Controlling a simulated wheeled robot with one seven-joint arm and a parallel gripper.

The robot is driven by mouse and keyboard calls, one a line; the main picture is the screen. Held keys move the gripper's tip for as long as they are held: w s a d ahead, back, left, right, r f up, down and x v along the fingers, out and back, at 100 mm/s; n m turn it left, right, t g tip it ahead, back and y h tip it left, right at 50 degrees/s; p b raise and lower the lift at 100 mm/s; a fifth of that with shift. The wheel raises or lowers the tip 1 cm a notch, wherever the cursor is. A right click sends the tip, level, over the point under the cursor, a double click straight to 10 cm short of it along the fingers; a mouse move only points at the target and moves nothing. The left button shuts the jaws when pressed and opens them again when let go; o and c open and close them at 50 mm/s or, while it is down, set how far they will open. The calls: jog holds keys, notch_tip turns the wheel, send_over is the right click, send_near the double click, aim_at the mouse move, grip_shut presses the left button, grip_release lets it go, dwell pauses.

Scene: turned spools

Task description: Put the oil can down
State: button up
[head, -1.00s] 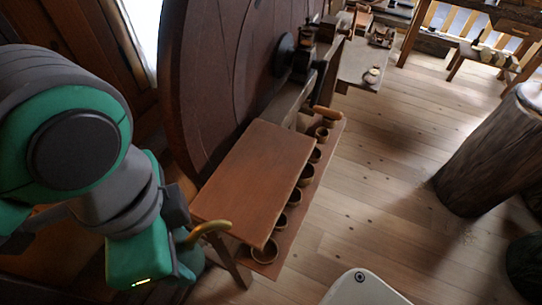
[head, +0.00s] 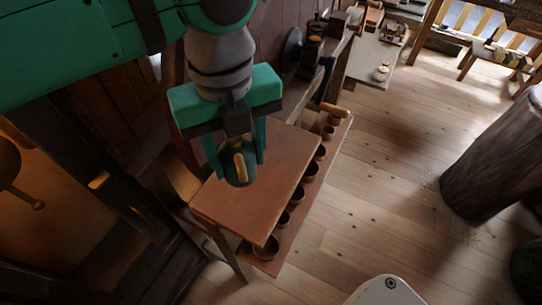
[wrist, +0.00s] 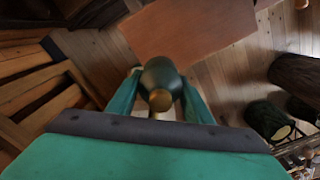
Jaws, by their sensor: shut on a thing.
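The oil can (head: 237,171) is dark green with a brass-coloured part. My gripper (head: 236,158) is shut on it, with a green finger on each side. In the head view the can overlaps the left part of the reddish-brown wooden top (head: 268,182); I cannot tell whether it touches that top. In the wrist view the can (wrist: 160,78) sits between my fingers with its brass end toward the camera. The wooden top (wrist: 185,28) shows beyond it, and its visible surface is bare.
Several small round bowls (head: 266,247) stand on a lower shelf (head: 296,226) along the top's right side. A lathe-like machine (head: 312,50) is behind. A thick log (head: 487,165) stands at the right. Plank floor (head: 385,180) lies open between.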

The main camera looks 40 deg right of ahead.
jog(key=d+f+m, duration=0.2)
jog(key=d+m, duration=2.2)
jog(key=m, duration=0.2)
jog(key=shift+m, duration=0.3)
jog(key=w+a+f, duration=0.2)
jog(key=a+f, duration=0.1)
jog(key=w+a+f, duration=0.2)
jog(key=w+a, duration=0.1)
jog(key=a, duration=0.1)
jog(key=w+a+f, duration=0.2)
jog(key=a+f, duration=0.1)
jog(key=shift+w+a+f, duration=0.2)
jog(key=shift+f, duration=0.1)
jog(key=shift+a+f, duration=0.2)
notch_tip(320, 180, down, 3)
jog(key=shift+f, duration=0.1)
jog(key=shift+a+f, duration=0.1)
jog(key=shift+f, duration=0.1)
jog(key=shift+f, duration=0.1)
jog(key=o, duration=1.4)
jog(key=shift+w, duration=0.15)
jog(key=shift+c, duration=0.2)
